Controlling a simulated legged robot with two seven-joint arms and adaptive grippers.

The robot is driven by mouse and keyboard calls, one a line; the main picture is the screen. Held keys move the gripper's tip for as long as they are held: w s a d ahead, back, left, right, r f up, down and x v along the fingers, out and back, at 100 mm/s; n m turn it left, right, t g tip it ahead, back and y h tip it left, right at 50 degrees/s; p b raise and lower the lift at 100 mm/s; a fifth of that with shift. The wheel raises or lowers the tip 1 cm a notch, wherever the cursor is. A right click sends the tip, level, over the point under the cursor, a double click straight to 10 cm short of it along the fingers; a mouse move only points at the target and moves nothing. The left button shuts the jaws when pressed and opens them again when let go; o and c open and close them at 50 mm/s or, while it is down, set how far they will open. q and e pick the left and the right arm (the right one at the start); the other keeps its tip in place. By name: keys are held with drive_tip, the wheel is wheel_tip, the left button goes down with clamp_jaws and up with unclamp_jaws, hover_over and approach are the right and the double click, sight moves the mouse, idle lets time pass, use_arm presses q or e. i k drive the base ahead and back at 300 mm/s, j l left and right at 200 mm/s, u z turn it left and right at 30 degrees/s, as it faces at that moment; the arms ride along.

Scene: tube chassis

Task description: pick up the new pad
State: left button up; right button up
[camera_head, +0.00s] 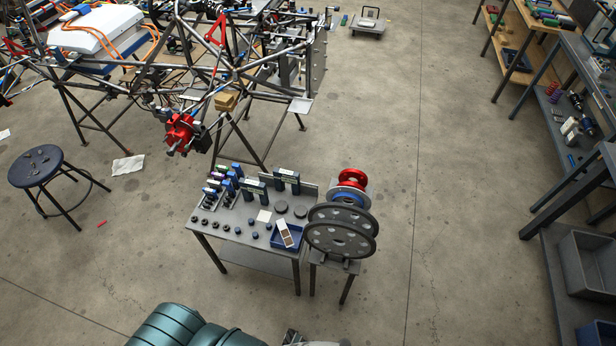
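A small metal table (247,240) stands in the middle of the view with many small parts on it. A flat pale piece with dark brown patches (286,234) leans in a blue tray (277,243) at the table's right front. It may be a pad, but I cannot tell whether it is the new pad. Dark round pieces (281,207) and a small pale square (264,216) lie behind the tray. Neither of my grippers can be made out.
Dark slotted wheels (341,230) and red and blue rings (352,178) stand on a stand at the table's right. The tube chassis (200,70) is behind, with a red caliper-like part (180,133). A stool (42,165) is at left. Floor right of the stand is clear.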

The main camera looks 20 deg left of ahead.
sight(237, 167)
drive_tip(key=u, duration=1.4)
